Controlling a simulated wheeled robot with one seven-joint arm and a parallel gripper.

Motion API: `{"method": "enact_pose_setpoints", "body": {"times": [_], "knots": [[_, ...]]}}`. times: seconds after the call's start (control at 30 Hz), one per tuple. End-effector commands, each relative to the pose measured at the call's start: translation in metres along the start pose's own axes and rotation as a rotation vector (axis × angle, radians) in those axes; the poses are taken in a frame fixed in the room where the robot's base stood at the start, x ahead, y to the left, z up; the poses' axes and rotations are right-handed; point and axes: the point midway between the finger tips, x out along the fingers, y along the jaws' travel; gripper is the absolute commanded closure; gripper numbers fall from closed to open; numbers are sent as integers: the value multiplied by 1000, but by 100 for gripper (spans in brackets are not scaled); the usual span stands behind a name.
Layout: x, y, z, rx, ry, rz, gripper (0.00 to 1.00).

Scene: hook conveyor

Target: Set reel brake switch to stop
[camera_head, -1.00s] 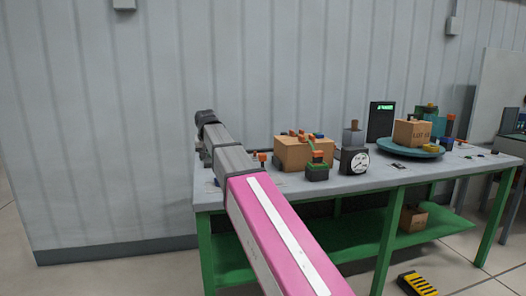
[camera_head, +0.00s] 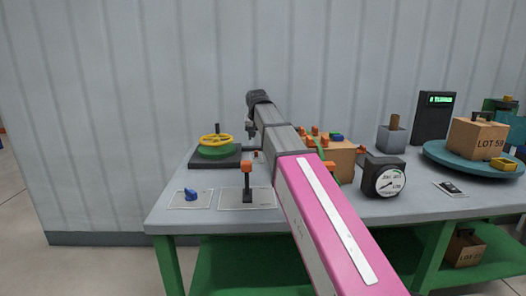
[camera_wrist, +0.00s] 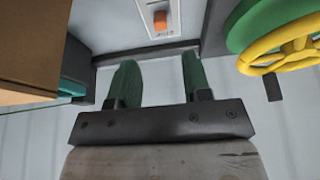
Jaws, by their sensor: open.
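In the wrist view, a small orange rocker switch (camera_wrist: 160,20) sits on a white plate at the top. Its label is too small to read, so I cannot confirm it is the reel brake switch, nor tell its setting. My gripper (camera_wrist: 159,78) is open and empty, its two green fingers apart, pointing toward the plate without visibly touching it. In the head view, my gripper (camera_head: 251,131) is over the back left of the table. The head view also shows a blue knob (camera_head: 190,194) and an orange-handled lever (camera_head: 247,182), each on a plate.
A yellow handwheel (camera_head: 216,140) on a green base stands at the table's back left. A cardboard box (camera_head: 339,160) with orange pieces, a dial gauge (camera_head: 385,178) and a blue turntable (camera_head: 455,158) stand to the right. The table's front left (camera_head: 205,222) is clear.

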Motion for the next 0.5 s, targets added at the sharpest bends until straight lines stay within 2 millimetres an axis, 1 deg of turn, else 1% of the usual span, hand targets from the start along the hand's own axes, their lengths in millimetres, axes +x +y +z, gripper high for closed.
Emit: {"method": "enact_pose_setpoints", "body": {"times": [0.17, 0.5], "knots": [[23, 0, 0, 0, -1, 0, 55], [78, 0, 0, -1, -1, 0, 55]]}}
